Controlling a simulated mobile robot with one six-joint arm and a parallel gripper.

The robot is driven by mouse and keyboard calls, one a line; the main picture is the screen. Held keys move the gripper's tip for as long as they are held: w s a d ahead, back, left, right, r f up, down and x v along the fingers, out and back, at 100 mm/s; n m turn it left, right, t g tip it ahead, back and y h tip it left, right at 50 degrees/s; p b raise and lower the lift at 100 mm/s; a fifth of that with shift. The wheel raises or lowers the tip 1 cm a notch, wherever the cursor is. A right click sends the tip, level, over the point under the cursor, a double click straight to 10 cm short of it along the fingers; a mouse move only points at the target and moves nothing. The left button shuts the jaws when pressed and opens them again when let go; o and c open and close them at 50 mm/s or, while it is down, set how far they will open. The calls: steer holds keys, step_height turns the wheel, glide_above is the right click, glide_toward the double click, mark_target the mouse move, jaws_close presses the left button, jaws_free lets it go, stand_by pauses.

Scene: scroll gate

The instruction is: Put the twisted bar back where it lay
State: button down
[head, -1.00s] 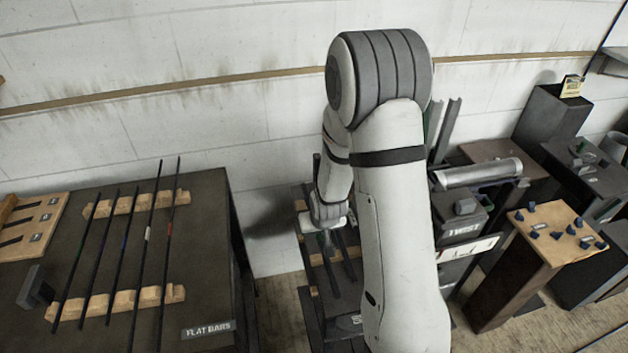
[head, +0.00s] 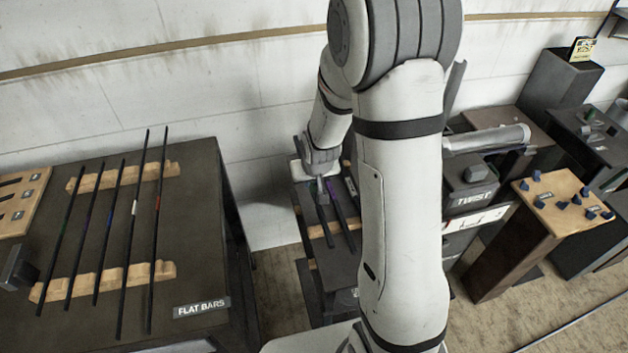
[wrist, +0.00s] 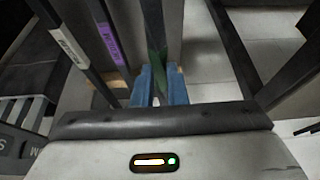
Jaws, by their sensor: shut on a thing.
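My gripper (head: 322,186) is over the small dark stand in the middle of the head view. In the wrist view its blue fingers (wrist: 158,88) are shut on a dark bar with a green band (wrist: 156,45). The bar runs away from the fingers; I cannot make out its twist clearly. A bar with a purple label (wrist: 108,38) and one with a white label (wrist: 68,46) lie to its left in the wrist view. Wooden rests (head: 322,231) cross the stand. My arm hides its right side, and whether the held bar touches the rests is unclear.
The flat bars table (head: 198,250) at left holds several thin bars on wooden rests. At right are the twist machine (head: 470,190), a wooden-topped pedestal (head: 548,222) with small dark pieces, and dark cabinets. A pale wall stands close behind the stand.

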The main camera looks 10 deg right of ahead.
mark_target(313, 190)
step_height(313, 190, up, 2)
steer(key=b, duration=0.3)
steer(key=shift+s, duration=0.1)
steer(key=shift+s+r+b, duration=0.2)
steer(key=shift+r+b, duration=0.4)
steer(key=shift+f+b, duration=1.45)
steer(key=shift+f, duration=0.8)
steer(key=shift+f+b, duration=0.95)
steer(key=shift+f, duration=0.2)
steer(key=shift+f+b, duration=0.3)
steer(key=shift+b, duration=0.15)
steer(key=c, duration=1.4)
jaws_free()
steer(key=shift+s, duration=0.15)
steer(key=shift+o, duration=0.2)
steer(key=shift+p+v, duration=0.3)
steer(key=shift+v, duration=3.6)
